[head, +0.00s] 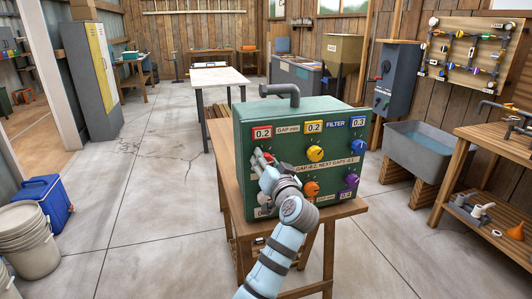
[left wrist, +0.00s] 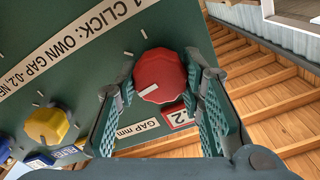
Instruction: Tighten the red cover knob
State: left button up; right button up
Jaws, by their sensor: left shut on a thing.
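The red cover knob (left wrist: 160,75) is on the front of a green box (head: 300,120), and in the left wrist view it sits between the two fingers of my left gripper (left wrist: 163,100). My left gripper is shut on it. A white mark on the knob's lower left shows in that view. In the head view my left gripper (head: 266,166) is at the box's left side and mostly hides the knob. A red label reading 0.2 (head: 262,133) is above it. My right gripper is not in view.
The box also has a yellow knob (head: 316,154), a blue knob (head: 357,128), an orange knob (head: 312,188) and a purple knob (head: 351,181). It stands on a wooden table (head: 335,212). A grey pipe (head: 282,91) rises from its top.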

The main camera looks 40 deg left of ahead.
pick_arm(q)
jog(key=shift+f+m+p, duration=0.1)
jog(key=shift+m+p, duration=0.45)
jog(key=shift+m, duration=0.15)
jog(key=o, duration=1.2)
jog(key=v, duration=0.7)
jog(key=shift+s+d, duration=0.2)
jog(key=shift+d, duration=0.1)
jog(key=shift+a, duration=0.1)
